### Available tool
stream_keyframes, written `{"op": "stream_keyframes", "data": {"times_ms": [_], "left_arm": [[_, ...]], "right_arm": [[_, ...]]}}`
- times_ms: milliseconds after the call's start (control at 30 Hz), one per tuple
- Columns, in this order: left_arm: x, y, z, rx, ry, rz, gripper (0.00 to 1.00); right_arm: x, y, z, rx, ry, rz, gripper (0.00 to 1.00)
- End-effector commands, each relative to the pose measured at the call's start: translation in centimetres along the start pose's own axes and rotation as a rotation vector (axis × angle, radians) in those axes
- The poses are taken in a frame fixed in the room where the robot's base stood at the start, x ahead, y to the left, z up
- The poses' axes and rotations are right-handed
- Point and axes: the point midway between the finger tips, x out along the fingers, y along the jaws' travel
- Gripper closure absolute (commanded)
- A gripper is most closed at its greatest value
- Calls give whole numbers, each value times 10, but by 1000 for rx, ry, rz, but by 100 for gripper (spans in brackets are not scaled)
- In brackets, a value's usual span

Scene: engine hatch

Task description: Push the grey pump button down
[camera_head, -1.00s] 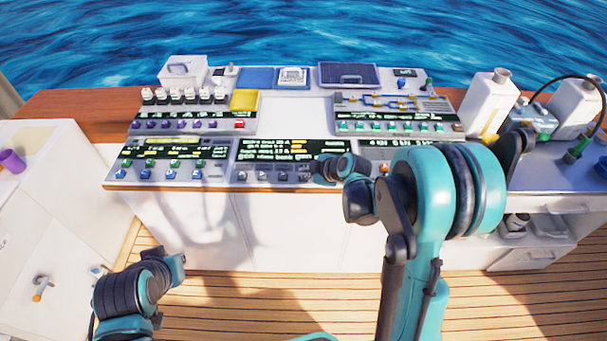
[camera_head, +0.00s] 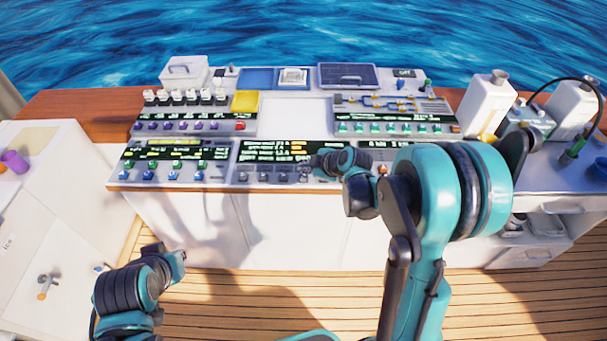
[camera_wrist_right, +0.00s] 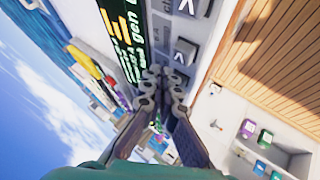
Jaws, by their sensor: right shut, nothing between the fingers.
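A row of grey buttons (camera_head: 263,177) lies along the front of the middle panel (camera_head: 243,160), below its green-lettered display. Which one is the pump button I cannot read. My right gripper (camera_head: 311,163) is at the right end of this row and hides part of it. In the right wrist view the shut, empty fingertips (camera_wrist_right: 161,73) point at the panel beside grey arrow-marked buttons (camera_wrist_right: 185,51). Contact with a button cannot be made out. My left gripper (camera_head: 178,258) is low at the left, away from the console, its fingers unclear.
Panels with purple knobs (camera_head: 180,126), green knobs (camera_head: 390,129) and a yellow block (camera_head: 245,101) surround the middle panel. White canisters (camera_head: 488,103) stand at the right. A white cabinet (camera_head: 60,200) is at the left. The wooden deck (camera_head: 250,300) in front is clear.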

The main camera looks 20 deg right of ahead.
Motion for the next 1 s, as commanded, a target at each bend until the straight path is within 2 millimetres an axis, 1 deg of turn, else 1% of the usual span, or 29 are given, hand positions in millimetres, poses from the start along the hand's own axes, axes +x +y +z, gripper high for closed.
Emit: {"op": "stream_keyframes", "data": {"times_ms": [33,333,767,867,1000], "left_arm": [[-6,0,-4,0,0,0,100],[-24,0,-17,0,0,0,100],[-26,0,-19,0,0,0,100],[-34,0,-24,0,0,0,100],[-52,0,-37,0,0,0,100]], "right_arm": [[-6,4,-4,0,0,0,100],[-27,20,-20,0,0,0,100],[-31,22,-22,0,0,0,100],[-38,28,-28,0,0,0,100],[-59,42,-43,0,0,0,100]]}}
